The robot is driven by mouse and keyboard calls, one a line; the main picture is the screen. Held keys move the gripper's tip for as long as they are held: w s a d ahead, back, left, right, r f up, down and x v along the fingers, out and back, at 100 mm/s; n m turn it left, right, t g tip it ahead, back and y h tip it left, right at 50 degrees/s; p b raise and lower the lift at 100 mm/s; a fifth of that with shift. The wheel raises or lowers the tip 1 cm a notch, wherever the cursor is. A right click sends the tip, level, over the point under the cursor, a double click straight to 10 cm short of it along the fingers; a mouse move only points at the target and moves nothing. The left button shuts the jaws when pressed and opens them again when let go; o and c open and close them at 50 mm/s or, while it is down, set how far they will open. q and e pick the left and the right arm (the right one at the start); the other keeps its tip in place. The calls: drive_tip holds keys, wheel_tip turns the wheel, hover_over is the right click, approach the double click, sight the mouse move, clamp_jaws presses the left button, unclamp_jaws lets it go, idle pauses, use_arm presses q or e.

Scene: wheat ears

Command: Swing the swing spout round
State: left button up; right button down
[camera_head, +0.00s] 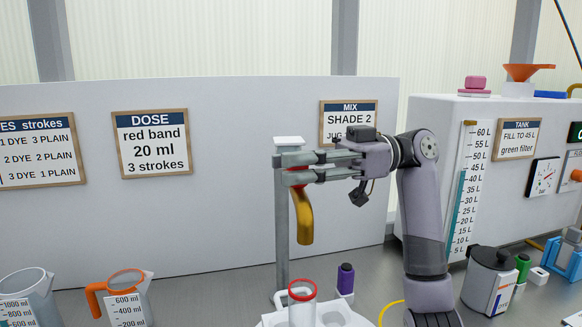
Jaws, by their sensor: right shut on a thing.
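The swing spout (303,220) is a gold curved tube with its open end pointing down. Its upper end has a red part and sits beside a grey upright post (281,230) with a white cap. My right gripper (296,168) comes in from the right and is shut on the spout's upper end. The fingers hide part of the joint between spout and post. My left gripper is not in view.
Measuring jugs (126,302) stand at the left.

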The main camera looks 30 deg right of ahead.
idle(0.3)
drive_tip(key=c, duration=1.3)
unclamp_jaws()
drive_tip(key=shift+a, duration=0.1)
drive_tip(key=s+d, duration=0.2)
drive_tip(key=d, duration=1)
drive_tip(key=shift+s, duration=0.15)
drive_tip(key=shift+a, duration=0.1)
